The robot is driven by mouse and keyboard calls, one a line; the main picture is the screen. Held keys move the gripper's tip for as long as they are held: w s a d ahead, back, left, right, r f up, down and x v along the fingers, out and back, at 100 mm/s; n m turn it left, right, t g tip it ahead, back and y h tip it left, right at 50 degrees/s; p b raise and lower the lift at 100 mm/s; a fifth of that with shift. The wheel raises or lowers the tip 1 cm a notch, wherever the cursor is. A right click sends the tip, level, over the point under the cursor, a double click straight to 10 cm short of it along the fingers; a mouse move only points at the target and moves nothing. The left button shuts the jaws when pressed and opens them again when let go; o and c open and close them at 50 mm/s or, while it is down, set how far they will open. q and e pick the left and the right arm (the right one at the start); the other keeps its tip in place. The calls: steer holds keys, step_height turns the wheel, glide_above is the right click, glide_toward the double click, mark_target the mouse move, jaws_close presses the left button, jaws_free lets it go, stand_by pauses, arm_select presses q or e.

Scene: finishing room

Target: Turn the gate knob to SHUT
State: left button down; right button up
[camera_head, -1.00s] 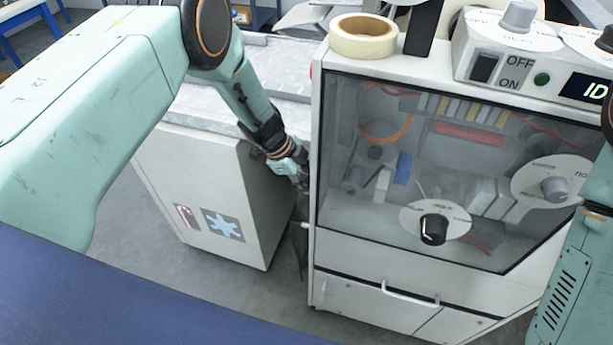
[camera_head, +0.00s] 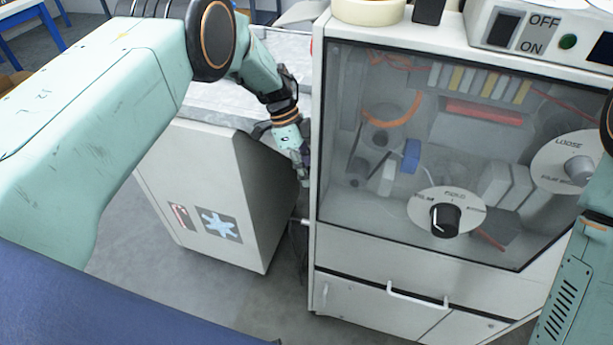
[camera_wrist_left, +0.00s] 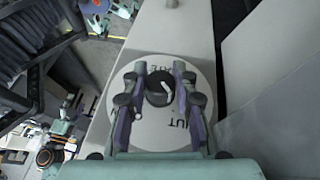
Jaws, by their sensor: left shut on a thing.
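In the left wrist view, the gate knob (camera_wrist_left: 159,90) is a dark round knob on a white round dial (camera_wrist_left: 150,140). Part of the word SHUT shows upside down on the dial's lower right. A pale mark shows on the knob's face, but I cannot tell exactly where it points. My left gripper (camera_wrist_left: 160,93) has its fingers on both sides of the knob and is shut on it. In the head view, my left gripper (camera_head: 305,175) is at the left side of the white cabinet (camera_head: 380,245), and the gate knob is hidden there. My right gripper is out of view.
The cabinet front has a black knob on a HOLD dial (camera_head: 444,219), another dial marked LOOSE (camera_head: 579,169), and a handle (camera_head: 417,300). A tape roll (camera_head: 368,10) sits on top. A grey-white cabinet (camera_head: 200,200) stands close at left, leaving a narrow gap.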

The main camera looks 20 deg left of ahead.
mark_target(308, 167)
arm_select(q)
steer(key=shift+s+d+f, duration=0.1)
steer(key=shift+s+f, duration=0.05)
stand_by(0.4)
steer(key=c, duration=1.5)
jaws_free()
steer(key=o, duration=0.5)
steer(key=shift+d, duration=0.1)
steer(key=shift+c, duration=0.2)
steer(key=shift+r, duration=0.25)
step_height(308, 167, up, 10)
steer(key=shift+f, duration=0.15)
